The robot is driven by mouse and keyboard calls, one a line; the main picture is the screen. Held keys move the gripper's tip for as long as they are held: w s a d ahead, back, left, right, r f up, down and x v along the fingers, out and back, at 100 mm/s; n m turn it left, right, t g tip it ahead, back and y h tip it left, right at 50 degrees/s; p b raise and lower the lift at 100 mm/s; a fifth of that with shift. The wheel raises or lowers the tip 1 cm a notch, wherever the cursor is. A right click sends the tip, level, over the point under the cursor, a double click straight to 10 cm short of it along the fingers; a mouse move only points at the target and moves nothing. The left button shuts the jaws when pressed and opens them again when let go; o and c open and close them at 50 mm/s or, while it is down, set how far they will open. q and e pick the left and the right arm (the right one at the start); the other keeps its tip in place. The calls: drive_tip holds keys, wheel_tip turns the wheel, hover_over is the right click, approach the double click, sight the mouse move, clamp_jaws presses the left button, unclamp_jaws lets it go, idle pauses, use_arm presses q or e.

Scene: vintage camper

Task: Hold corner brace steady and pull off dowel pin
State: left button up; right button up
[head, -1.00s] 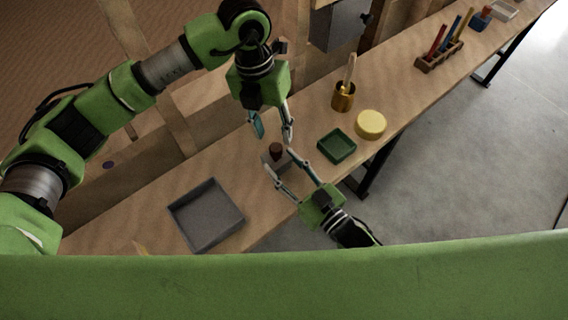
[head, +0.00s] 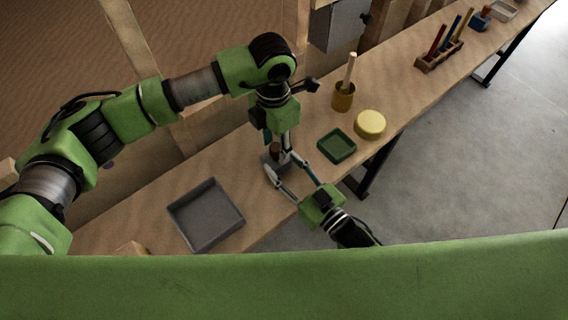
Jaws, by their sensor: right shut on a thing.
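The corner brace (head: 267,158) is a small grey piece on the bench, partly hidden by my grippers. The dowel pin (head: 275,148), short and dark brown, stands up from it. My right gripper (head: 280,162) comes from the front edge and is shut on the corner brace, one finger on each side. My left gripper (head: 277,146) points down from above, with its fingers apart around the top of the dowel pin. Whether the fingers touch the pin is too small to tell.
A grey tray (head: 174,213) lies to the left on the bench. A green tray (head: 337,157), a yellow round tub (head: 369,124) and a brass cup (head: 343,103) with a stick are to the right. A wooden rack (head: 430,63) with colored rods stands farther off.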

sight(276, 147)
use_arm(q)
drive_tip(key=shift+f, duration=0.9)
clamp_jaws()
drive_tip(key=shift+r, duration=0.15)
drive_tip(key=shift+r, duration=1.4)
drive_tip(key=shift+r, duration=2)
